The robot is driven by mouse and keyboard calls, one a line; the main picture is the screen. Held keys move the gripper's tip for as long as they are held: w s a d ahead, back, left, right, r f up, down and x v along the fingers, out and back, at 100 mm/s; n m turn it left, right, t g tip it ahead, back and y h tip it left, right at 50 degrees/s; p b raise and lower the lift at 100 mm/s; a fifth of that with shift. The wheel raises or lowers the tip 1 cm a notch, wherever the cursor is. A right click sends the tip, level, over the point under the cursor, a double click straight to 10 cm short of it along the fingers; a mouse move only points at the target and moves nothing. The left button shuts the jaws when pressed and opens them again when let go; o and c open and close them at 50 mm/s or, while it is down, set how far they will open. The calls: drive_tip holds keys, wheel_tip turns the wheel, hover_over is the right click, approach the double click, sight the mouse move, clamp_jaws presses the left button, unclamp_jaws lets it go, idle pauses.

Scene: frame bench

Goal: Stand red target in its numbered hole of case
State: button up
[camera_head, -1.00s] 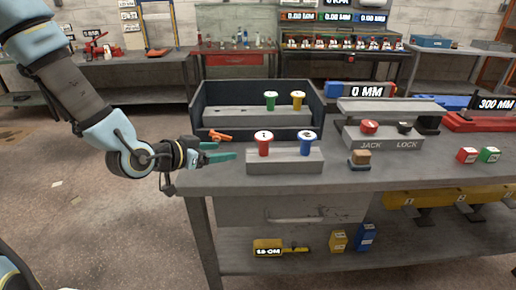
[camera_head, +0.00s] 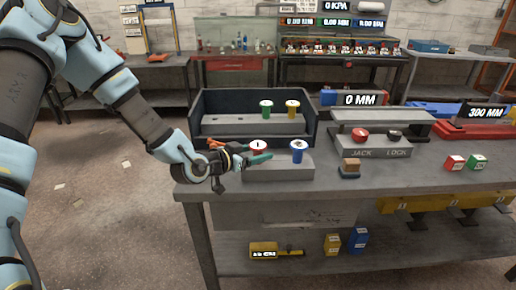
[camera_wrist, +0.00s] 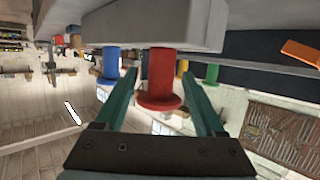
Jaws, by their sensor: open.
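The red target (camera_head: 258,144) stands upright in the front grey block (camera_head: 295,173), left of the blue target (camera_head: 298,148). A dark mark shows on its white top. My gripper (camera_head: 258,157) is at the red target, green fingers open. In the wrist view, which is inverted, the red target (camera_wrist: 160,72) lies between the two spread fingers (camera_wrist: 160,100), with gaps on both sides. The dark case (camera_head: 222,101) stands behind. Its inner block (camera_head: 230,125) holds a green target (camera_head: 266,108) and a yellow target (camera_head: 292,107) at the right. Its left part is empty; hole numbers are not readable.
The JACK/LOCK fixture (camera_head: 375,148) and a small brown-topped block (camera_head: 351,167) stand to the right.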

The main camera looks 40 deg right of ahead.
drive_tip(key=shift+d+f, duration=0.15)
drive_tip(key=shift+d, duration=0.2)
drive_tip(key=shift+c, duration=0.2)
clamp_jaws()
